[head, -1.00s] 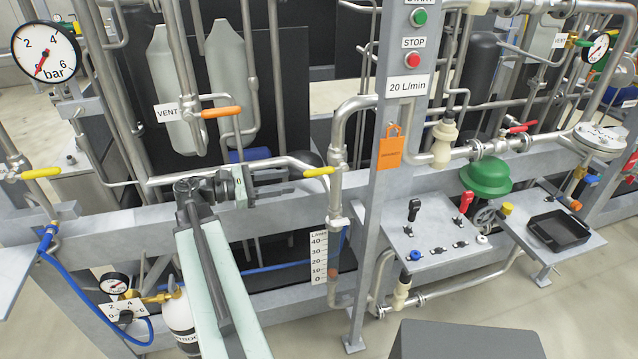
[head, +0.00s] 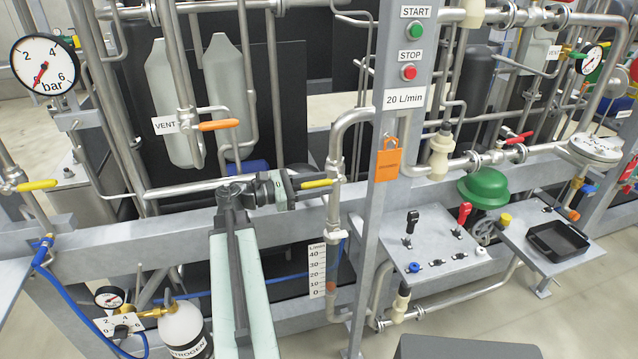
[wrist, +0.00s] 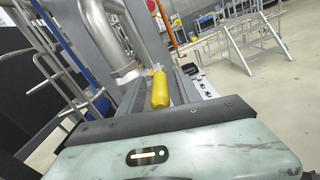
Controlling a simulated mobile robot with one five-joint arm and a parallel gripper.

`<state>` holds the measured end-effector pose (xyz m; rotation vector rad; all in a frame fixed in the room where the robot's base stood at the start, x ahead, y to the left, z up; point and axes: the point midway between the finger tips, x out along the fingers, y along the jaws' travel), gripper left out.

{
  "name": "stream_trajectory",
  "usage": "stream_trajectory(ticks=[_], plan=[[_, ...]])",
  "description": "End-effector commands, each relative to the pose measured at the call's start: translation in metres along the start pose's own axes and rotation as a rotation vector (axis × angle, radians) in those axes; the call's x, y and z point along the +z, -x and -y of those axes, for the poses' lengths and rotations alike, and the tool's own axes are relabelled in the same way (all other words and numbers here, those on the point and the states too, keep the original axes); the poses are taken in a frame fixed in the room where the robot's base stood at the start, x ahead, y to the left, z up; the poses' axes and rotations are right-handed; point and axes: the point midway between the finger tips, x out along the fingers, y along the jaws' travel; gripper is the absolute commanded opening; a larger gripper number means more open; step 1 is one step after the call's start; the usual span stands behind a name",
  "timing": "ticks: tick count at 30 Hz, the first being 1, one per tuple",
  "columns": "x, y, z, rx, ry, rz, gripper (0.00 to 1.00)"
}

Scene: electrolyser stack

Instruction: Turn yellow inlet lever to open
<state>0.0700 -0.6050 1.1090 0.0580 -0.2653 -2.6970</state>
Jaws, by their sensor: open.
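The yellow lever (head: 316,183) sits on the vertical pipe above the flow meter in the head view and points left, roughly level. Its yellow handle (wrist: 160,89) also shows in the wrist view, just beyond the dark front edge of my gripper. My gripper (head: 308,185) is open, with its dark jaws pointing right. In the head view the jaws overlap the handle's left end, one above and one below. I cannot tell whether they touch it. A second yellow lever (head: 36,185) is on a pipe at the far left.
The grey upright post (head: 390,160) with an orange tag (head: 388,163) stands right of the lever. An orange vent lever (head: 219,125) is above my gripper. The flow meter (head: 334,262) hangs below. A grey beam (head: 110,228) runs behind my arm.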

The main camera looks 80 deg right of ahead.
Motion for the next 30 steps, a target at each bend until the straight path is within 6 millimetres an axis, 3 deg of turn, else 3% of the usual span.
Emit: stream_trajectory(ticks=[2,6,7,30], plan=[[-0.0001,0.0004,-0.0001,0.000,0.000,0.000,0.41],[-0.0001,0.0007,-0.0002,0.001,0.000,0.000,0.04],[-0.0001,0.0008,-0.0003,0.001,0.000,0.000,0.00],[0.0002,0.0019,-0.0014,0.004,0.000,0.001,0.00]])
